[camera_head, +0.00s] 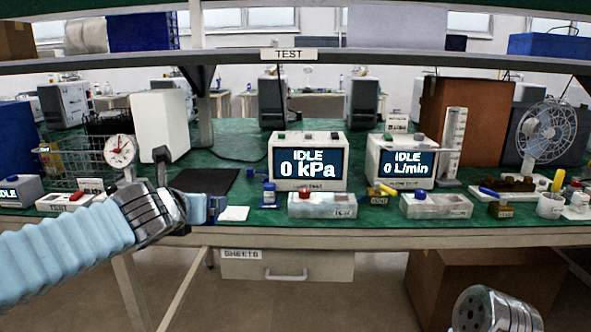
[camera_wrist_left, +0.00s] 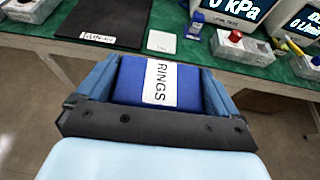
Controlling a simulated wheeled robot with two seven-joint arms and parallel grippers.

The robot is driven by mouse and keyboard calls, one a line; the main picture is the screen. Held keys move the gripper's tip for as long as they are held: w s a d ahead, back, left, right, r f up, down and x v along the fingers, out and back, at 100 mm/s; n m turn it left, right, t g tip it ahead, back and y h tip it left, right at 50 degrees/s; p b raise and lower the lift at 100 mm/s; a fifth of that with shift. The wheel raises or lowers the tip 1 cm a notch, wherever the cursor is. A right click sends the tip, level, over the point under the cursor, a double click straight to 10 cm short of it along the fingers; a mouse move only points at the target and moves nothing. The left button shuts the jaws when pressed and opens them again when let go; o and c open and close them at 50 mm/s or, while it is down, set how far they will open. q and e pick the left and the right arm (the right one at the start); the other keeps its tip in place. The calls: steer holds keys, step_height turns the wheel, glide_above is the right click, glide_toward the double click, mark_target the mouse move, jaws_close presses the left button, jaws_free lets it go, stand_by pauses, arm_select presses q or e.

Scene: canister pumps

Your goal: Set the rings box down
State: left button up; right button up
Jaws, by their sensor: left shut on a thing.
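The rings box (camera_wrist_left: 134,82) is a blue box with a white RINGS label, seen in the left wrist view. My left gripper (camera_wrist_left: 150,92) is shut on it, one blue finger along each side. In the head view my left gripper (camera_head: 207,207) is at the front edge of the green bench, left of a white card (camera_head: 233,213); the box is mostly hidden there by the gripper. I cannot tell its height above the bench top, and no contact with the bench shows. My right wrist shows at the bottom right of the head view; its fingers are out of view.
A black mat (camera_head: 205,181) lies behind the gripper. A kPa tester (camera_head: 307,162) and a red-knobbed unit (camera_head: 322,206) are to the right. A wire basket (camera_head: 75,165) with a gauge is left.

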arm_select(q)
steer(key=shift+w+f, duration=0.15)
steer(key=shift+f, duration=0.4)
steer(key=shift+a+f, duration=0.1)
steer(key=shift+f, duration=0.1)
steer(key=s+f+n+y, duration=0.1)
steer(key=s+f+y, duration=0.1)
steer(key=f, duration=1.1)
steer(key=s+f+n+y, duration=0.2)
steer(key=s+f, duration=0.1)
steer(key=f, duration=1.1)
steer(key=shift+a+n, duration=0.3)
steer(key=shift+f, duration=0.15)
